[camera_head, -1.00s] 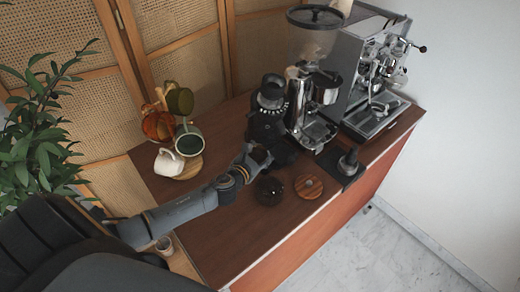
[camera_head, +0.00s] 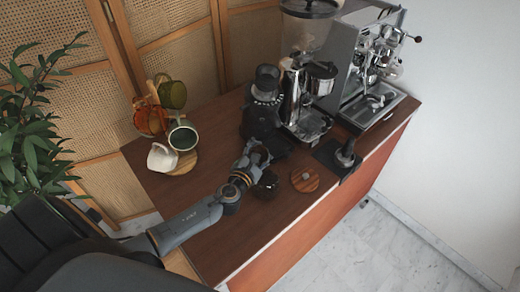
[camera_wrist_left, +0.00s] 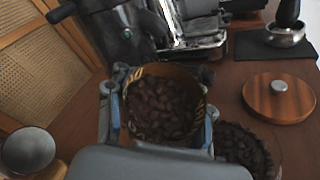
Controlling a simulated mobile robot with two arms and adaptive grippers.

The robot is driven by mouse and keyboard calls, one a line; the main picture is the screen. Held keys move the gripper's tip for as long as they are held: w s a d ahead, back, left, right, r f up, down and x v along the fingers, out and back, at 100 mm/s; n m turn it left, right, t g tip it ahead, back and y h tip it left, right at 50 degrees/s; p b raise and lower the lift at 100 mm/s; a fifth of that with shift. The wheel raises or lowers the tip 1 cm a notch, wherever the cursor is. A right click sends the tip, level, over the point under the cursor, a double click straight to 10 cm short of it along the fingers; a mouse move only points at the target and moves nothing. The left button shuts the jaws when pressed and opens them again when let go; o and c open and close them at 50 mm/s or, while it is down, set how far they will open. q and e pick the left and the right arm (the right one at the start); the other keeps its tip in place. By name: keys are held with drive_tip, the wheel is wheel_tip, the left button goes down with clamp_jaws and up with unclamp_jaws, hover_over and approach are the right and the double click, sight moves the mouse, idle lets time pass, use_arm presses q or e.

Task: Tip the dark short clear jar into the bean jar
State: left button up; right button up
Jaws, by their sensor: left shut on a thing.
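My left gripper (camera_head: 257,156) is shut on the short clear jar (camera_wrist_left: 135,103). In the left wrist view the jar's open mouth shows dark brown beans inside, and the gripper's fingers (camera_wrist_left: 162,112) flank it. In the head view the jar is mostly hidden by the gripper. The bean jar (camera_head: 266,186) stands on the counter just in front of the gripper, partly covered by it. In the left wrist view the bean jar (camera_wrist_left: 243,148) is at the lower right, open, with dark beans in it. My right gripper is not in view.
A round wooden lid (camera_head: 305,180) with a grey knob lies right of the bean jar. A tamper on a dark mat (camera_head: 330,155), a grinder (camera_head: 262,115) and an espresso machine (camera_head: 365,75) stand behind. Mugs (camera_head: 163,157) are at left. The front counter is clear.

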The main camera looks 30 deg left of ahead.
use_arm(q)
drive_tip(key=shift+s+d+f+m+b, duration=0.25)
drive_tip(key=shift+d+f+m+b, duration=0.15)
drive_tip(key=shift+b, duration=0.4)
drive_tip(key=shift+s+d+m+t+b, duration=0.1)
drive_tip(key=shift+d+m+t+b, duration=0.1)
drive_tip(key=shift+m+t+b, duration=0.3)
drive_tip(key=shift+a+r+m+t+b, duration=0.1)
drive_tip(key=shift+r+m+t+b, duration=0.45)
drive_tip(key=shift+b, duration=0.9)
drive_tip(key=shift+d+r+m+t+b, duration=0.1)
drive_tip(key=shift+r+m+t+b, duration=0.3)
drive_tip(key=shift+m, duration=0.5)
drive_tip(key=shift+d+r+m+t+b, duration=0.15)
drive_tip(key=shift+r+m+b, duration=0.3)
drive_tip(key=shift+m, duration=0.4)
drive_tip(key=shift+s+d+r+m+t+h+b, duration=0.1)
drive_tip(key=shift+d+r+m+t+h+b, duration=0.35)
drive_tip(key=shift+m, duration=0.6)
drive_tip(key=shift+s+d+r+m+t+h+b, duration=0.1)
drive_tip(key=shift+m+t+h+b, duration=0.2)
drive_tip(key=shift+m+b, duration=0.6)
drive_tip(key=shift+d+r+m+t+h+b, duration=0.3)
drive_tip(key=shift+m+t, duration=0.15)
drive_tip(key=shift+m, duration=0.8)
